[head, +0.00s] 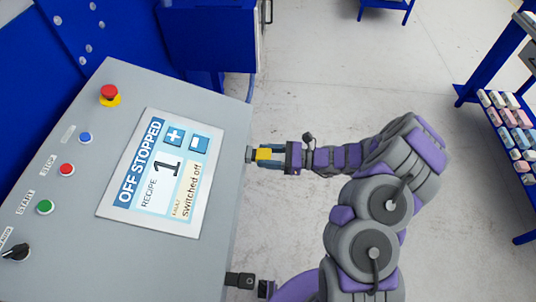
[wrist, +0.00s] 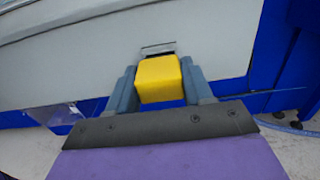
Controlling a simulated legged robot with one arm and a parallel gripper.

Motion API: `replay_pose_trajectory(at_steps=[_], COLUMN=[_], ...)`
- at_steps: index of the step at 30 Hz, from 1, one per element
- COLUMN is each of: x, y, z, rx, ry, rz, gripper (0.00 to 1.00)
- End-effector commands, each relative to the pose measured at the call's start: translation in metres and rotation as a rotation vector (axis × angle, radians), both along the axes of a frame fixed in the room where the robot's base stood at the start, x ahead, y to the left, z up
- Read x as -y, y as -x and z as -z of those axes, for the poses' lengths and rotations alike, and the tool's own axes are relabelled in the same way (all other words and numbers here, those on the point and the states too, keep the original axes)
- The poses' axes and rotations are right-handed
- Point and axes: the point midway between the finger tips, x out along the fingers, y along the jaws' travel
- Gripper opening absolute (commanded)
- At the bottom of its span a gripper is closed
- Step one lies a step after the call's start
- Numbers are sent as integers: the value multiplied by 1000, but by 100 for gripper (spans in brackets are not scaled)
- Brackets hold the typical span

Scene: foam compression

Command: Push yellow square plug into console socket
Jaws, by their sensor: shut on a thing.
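The yellow square plug (wrist: 160,79) is held between the two fingers of my gripper (wrist: 158,88) in the wrist view. In the head view the plug (head: 263,154) shows as a small yellow block in my gripper (head: 268,155), at the right edge of the grey console (head: 216,110). A grey metallic socket (wrist: 158,48) on the console's side wall lies right beyond the plug in the wrist view. In the head view the socket (head: 250,154) sits against the plug's left end. I cannot tell how far the plug is inside it.
The console's screen (head: 155,172) reads "OFF STOPPED" and "switched off". Buttons and a red emergency stop (head: 109,92) line its left side. A dark connector (head: 240,280) juts from the console's lower right edge. A blue rack with pastel blocks (head: 510,125) stands far right. The floor between is clear.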

Motion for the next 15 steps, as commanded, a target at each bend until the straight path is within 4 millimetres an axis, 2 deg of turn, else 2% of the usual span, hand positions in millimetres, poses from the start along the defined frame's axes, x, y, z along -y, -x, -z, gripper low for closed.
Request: replay_pose_trajectory(at_steps=[15], x=[-8], y=[-1], z=[0], rx=[1], ry=[-1], rz=[0], gripper=[2])
